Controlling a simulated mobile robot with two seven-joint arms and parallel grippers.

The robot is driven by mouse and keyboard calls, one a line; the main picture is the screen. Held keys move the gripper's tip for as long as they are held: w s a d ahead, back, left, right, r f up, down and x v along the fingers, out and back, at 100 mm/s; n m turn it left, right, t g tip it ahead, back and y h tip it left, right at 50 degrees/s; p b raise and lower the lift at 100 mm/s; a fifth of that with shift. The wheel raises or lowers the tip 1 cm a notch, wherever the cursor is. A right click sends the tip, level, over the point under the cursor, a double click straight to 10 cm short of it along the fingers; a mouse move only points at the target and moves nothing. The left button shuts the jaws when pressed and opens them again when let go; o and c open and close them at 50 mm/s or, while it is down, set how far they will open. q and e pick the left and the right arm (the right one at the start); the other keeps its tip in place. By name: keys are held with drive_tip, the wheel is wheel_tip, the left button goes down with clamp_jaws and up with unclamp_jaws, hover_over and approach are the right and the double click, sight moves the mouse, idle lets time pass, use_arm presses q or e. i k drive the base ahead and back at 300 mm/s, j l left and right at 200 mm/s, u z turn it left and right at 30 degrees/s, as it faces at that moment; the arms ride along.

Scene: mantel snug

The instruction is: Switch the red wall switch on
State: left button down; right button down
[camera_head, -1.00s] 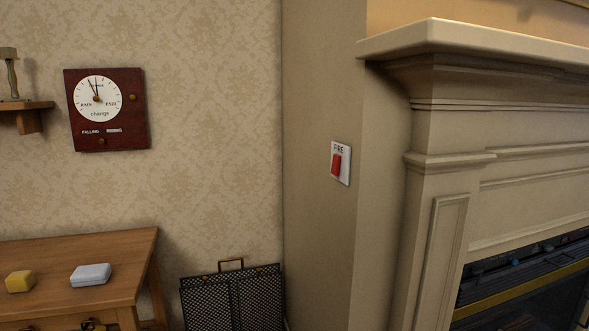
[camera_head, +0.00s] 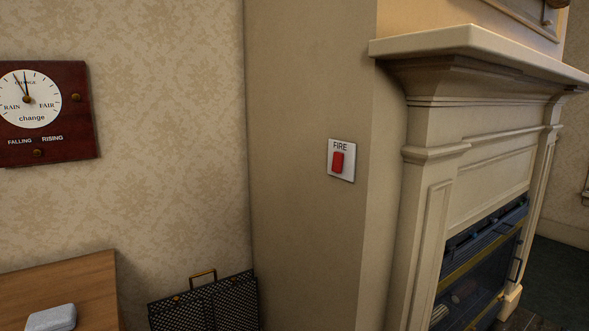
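The red wall switch (camera_head: 338,162) is a red rocker on a white plate (camera_head: 348,172) marked "FIRE". It is on the side wall of the chimney breast, just left of the fireplace surround. I cannot tell from here which way the rocker is tipped. Neither of my grippers shows in the head view.
The cream mantelpiece (camera_head: 470,42) juts out to the right of the switch above the fireplace (camera_head: 478,270). A black mesh fire screen (camera_head: 205,303) stands below left. A wooden table (camera_head: 75,290) with a pale box (camera_head: 52,318) is at lower left. A barometer (camera_head: 45,112) hangs on the left wall.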

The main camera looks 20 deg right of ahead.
sight(337, 157)
drive_tip(key=i+j, duration=0.15)
drive_tip(key=j, duration=0.25)
drive_tip(key=i+j+u, duration=0.1)
drive_tip(key=j, duration=0.3)
drive_tip(key=i+j, duration=0.15)
drive_tip(key=j, duration=0.25)
drive_tip(key=u, duration=0.05)
